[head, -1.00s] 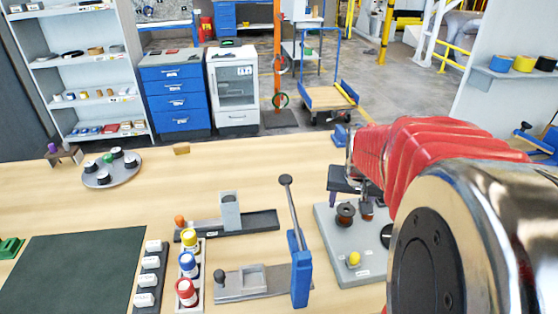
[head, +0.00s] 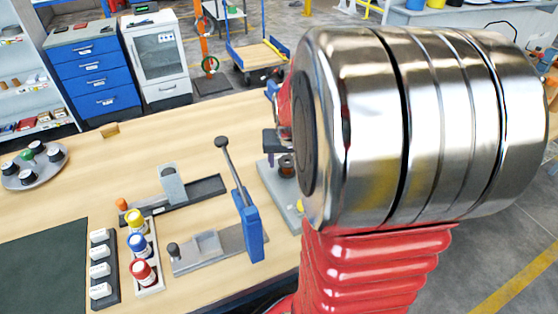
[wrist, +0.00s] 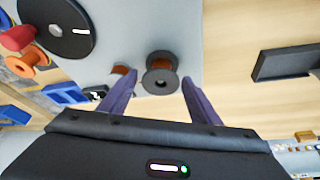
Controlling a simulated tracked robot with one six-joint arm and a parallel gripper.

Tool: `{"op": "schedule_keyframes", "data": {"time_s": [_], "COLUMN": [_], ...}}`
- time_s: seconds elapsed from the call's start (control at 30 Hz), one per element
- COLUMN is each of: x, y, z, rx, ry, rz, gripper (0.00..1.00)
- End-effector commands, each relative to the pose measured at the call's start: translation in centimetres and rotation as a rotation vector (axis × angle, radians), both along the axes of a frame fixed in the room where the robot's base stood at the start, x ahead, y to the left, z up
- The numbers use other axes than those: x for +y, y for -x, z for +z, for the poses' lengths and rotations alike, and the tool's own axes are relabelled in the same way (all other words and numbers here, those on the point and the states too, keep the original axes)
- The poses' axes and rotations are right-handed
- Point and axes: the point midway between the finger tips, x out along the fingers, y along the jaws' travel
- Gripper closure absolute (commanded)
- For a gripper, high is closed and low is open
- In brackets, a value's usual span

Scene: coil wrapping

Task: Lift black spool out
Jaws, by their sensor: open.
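A black spool with copper-coloured winding (wrist: 160,73) stands on the grey board, between the fingertips of my gripper (wrist: 157,77) in the wrist view. The two purple fingers are apart, one on each side of the spool, and I see a gap on both sides. I cannot tell how far the fingertips are above the board. A small copper-coloured piece (wrist: 121,70) shows by the left finger. In the head view the spool (head: 287,166) is partly hidden by my arm, and the grey board (head: 274,190) is mostly covered.
A large black disc (wrist: 57,27), a red knob (wrist: 17,38) and an orange spool (wrist: 22,66) are at the left in the wrist view. A blue lever press (head: 246,220) stands left of the board. Capped bottles (head: 138,245) and a round tray (head: 38,178) are further left.

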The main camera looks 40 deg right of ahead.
Motion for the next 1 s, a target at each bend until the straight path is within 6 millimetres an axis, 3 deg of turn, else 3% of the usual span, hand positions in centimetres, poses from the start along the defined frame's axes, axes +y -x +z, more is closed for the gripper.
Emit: {"op": "schedule_keyframes", "data": {"time_s": [0.47, 1.0], "x": [-0.02, -0.03], "y": [0.02, 0.01], "z": [0.05, 0.06], "rx": [-0.001, -0.001], "ry": [0.0, 0.0], "rz": [-0.001, -0.001], "gripper": [0.44, 0.82]}}
